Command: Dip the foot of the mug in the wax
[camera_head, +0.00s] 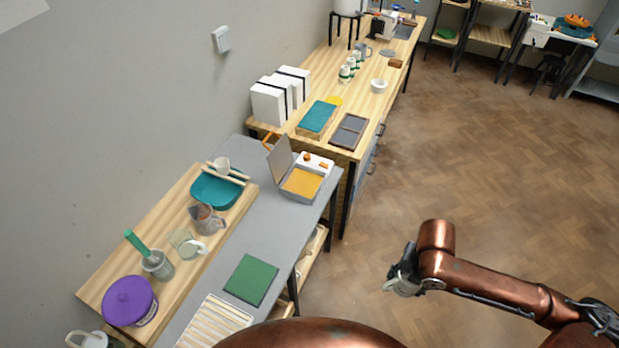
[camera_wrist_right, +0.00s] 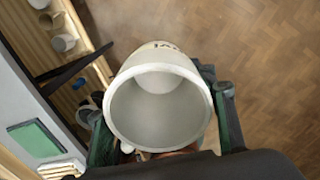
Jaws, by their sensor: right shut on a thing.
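My right gripper (camera_head: 408,272) is shut on a pale mug (camera_head: 403,286) and holds it over open floor, right of the grey bench. In the right wrist view the mug (camera_wrist_right: 158,118) has its open mouth towards the camera, with dark fingers of the gripper (camera_wrist_right: 160,98) on both sides; its foot is hidden there. The wax (camera_head: 302,182) is a flat yellow-orange pool in a shallow grey pan (camera_head: 296,199) at the bench's far end. The pan's lid (camera_head: 280,160) stands open on its left side. The mug is well apart from the wax. My left gripper is not in view.
A green mat (camera_head: 251,278) and a slatted rack (camera_head: 207,324) lie on the grey bench (camera_head: 228,237). A wooden board (camera_head: 178,215) along the wall holds a teal basin (camera_head: 217,191), jugs and a purple-lidded tub (camera_head: 130,300). Floor around the mug is clear.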

